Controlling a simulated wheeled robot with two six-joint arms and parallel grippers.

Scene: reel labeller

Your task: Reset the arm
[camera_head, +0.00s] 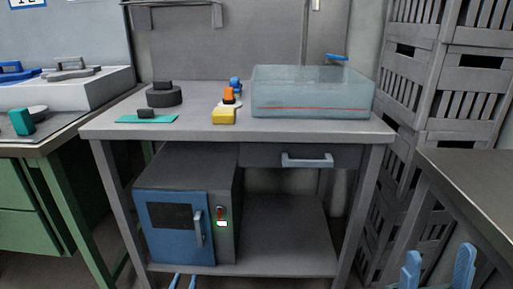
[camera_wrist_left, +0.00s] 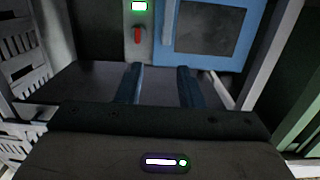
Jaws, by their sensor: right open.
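My left gripper (camera_head: 183,281) shows only as two blue fingertips at the bottom edge of the head view, low in front of the blue-doored cabinet. In the left wrist view its two blue fingers (camera_wrist_left: 159,84) stand apart with nothing between them. My right gripper (camera_head: 438,268) is at the bottom right of the head view, beside the right-hand table. Its two blue fingers are spread and empty. Neither gripper touches anything that I can see. Most of both arms is out of view.
The grey workbench (camera_head: 360,130) carries a clear bluish box (camera_head: 312,95), a yellow block (camera_head: 223,117), a dark reel-like piece (camera_head: 163,97) and a teal mat (camera_head: 130,119). The cabinet (camera_head: 172,235) stands on its lower shelf. Grey crates (camera_head: 470,85) and a dark-topped table (camera_head: 480,180) are right.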

